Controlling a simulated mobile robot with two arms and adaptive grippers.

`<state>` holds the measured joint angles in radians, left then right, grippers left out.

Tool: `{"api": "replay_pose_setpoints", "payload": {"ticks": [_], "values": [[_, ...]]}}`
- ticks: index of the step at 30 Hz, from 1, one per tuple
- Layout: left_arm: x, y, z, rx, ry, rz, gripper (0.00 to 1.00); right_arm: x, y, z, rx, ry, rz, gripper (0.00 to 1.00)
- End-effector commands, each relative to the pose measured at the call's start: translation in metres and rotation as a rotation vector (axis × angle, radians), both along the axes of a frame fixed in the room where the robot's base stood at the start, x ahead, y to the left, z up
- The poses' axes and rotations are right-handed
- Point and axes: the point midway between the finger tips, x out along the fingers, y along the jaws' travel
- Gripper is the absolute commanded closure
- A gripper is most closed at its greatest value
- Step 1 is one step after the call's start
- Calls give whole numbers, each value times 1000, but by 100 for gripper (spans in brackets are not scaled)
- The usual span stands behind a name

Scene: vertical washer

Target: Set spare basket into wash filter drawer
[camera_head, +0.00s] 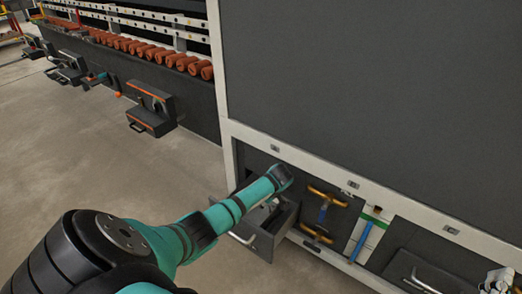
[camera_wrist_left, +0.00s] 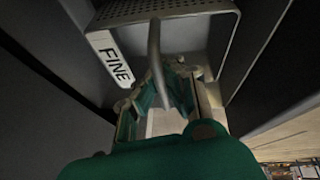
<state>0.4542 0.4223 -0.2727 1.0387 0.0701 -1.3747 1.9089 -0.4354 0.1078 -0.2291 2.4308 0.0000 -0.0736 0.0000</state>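The spare basket (camera_wrist_left: 165,12) shows as a grey perforated part at the top of the left wrist view, with a white label reading FINE (camera_wrist_left: 115,62). A curved grey handle (camera_wrist_left: 154,60) runs down from it to my left gripper (camera_wrist_left: 174,84). The handle lies between the teal and beige fingers; I cannot tell whether they grip it. In the head view, my left gripper (camera_head: 268,205) is at the open drawer (camera_head: 264,241) low in the machine front, largely hidden by my arm and the drawer.
A large dark panel (camera_head: 370,90) rises above the drawer. Yellow handles (camera_head: 327,197) and a blue bar (camera_head: 361,242) are just right of it. A closed drawer with a pale handle (camera_head: 421,281) lies further right.

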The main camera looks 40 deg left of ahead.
Motion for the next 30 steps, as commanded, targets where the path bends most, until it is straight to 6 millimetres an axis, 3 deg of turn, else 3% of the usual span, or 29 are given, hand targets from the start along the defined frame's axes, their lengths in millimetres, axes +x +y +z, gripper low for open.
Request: {"api": "replay_pose_setpoints", "payload": {"ticks": [30], "values": [[1,0,-9,0,-1,1,100,-11,1,21,40,-133,9,71]]}}
